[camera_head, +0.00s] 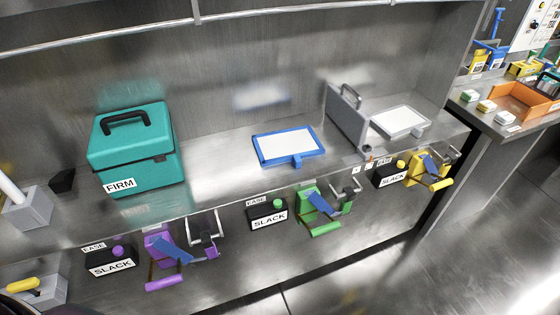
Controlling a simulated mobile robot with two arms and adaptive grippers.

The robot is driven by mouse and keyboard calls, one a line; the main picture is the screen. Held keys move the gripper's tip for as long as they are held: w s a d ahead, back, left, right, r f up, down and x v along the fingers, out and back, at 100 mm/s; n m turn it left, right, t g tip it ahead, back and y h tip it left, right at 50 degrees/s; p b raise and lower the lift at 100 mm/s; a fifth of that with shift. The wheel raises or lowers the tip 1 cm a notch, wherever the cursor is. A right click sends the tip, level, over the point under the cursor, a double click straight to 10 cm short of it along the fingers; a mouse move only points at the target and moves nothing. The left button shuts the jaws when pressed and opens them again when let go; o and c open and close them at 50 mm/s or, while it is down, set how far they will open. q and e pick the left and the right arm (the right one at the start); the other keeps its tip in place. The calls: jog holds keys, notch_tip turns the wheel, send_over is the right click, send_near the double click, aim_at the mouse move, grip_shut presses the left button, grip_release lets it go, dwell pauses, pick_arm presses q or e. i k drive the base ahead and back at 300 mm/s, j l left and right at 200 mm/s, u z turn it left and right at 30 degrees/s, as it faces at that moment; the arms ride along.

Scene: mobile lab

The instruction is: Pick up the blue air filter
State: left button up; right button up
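The blue air filter (260,155) is a flat white panel in a blue frame with a small blue tab at its front. It lies on the metal shelf, right of the teal box and left of an upright grey panel. Nothing rests on it, and its front edge lies close to the shelf's front edge. Neither of my grippers is in view.
A teal box (133,150) with a black handle stands on the left. Purple (166,283), green (326,229) and yellow (441,184) clamp-like devices line the front panel.

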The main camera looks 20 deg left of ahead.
aim_at(293, 145)
jog(key=k+u, duration=0.1)
jog(key=u, duration=1.4)
jog(key=l+u, duration=0.4)
jog(key=l, duration=0.75)
jog(key=l+u, duration=0.35)
jog(key=l, duration=0.85)
